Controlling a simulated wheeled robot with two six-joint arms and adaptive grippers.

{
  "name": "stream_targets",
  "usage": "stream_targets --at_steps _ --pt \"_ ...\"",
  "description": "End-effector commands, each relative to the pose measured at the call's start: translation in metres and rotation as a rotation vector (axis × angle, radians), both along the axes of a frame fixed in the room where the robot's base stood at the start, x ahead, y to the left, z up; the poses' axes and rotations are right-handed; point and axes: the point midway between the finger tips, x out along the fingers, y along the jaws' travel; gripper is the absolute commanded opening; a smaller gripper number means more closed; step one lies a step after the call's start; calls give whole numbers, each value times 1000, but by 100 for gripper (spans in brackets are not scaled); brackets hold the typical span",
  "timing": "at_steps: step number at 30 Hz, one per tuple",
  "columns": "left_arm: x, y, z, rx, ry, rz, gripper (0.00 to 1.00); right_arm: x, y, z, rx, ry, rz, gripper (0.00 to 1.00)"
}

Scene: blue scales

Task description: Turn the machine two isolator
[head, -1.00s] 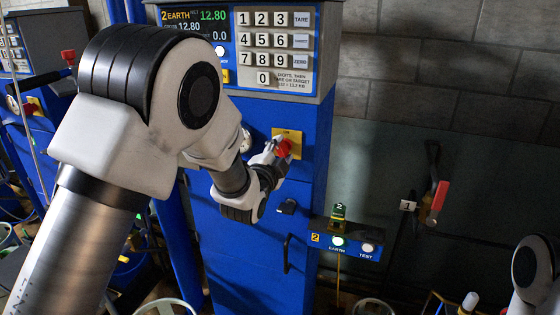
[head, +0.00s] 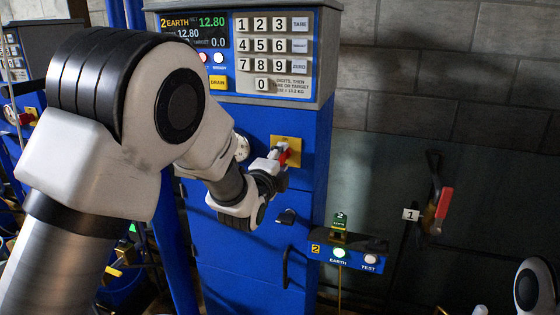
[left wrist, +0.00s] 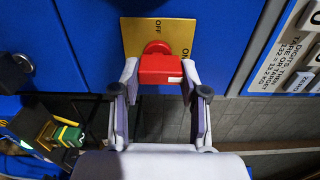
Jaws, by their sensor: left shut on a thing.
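The machine two isolator is a red handle (head: 284,157) on a yellow plate (head: 291,146) on the front of the blue cabinet, below the keypad. My left gripper (head: 277,156) is shut on this handle; its fingers partly hide it in the head view. In the left wrist view the red handle (left wrist: 160,70) sits between the two fingertips (left wrist: 160,78). The plate (left wrist: 160,33) there reads OFF at its top and ON at its right edge. My right gripper is out of view; only part of my right arm shows at the lower right.
The keypad panel (head: 275,50) overhangs above the isolator. A black knob (head: 286,216) and a vertical handle (head: 287,268) are below it. A small box (head: 350,258) with a lit green EARTH lamp juts out right. A red-handled lever (head: 443,203) marked 1 is on the wall.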

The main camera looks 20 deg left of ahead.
Motion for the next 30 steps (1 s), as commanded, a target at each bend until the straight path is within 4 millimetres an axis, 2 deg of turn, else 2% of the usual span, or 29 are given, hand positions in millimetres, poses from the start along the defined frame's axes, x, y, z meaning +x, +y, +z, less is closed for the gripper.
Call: stream_targets --at_steps 7,8,9,20,23,30 --pt "0 0 -1 2 2 -1 9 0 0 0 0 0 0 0" --pt "0 0 -1 2 2 -1 54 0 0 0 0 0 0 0" --pt "0 0 -1 2 2 -1 68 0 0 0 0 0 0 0" --pt "-3 0 0 0 1 -1 69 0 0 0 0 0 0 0" --pt "-15 0 0 1 2 -1 69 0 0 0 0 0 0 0" --pt "-75 2 -1 3 4 -1 69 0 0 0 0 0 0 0"
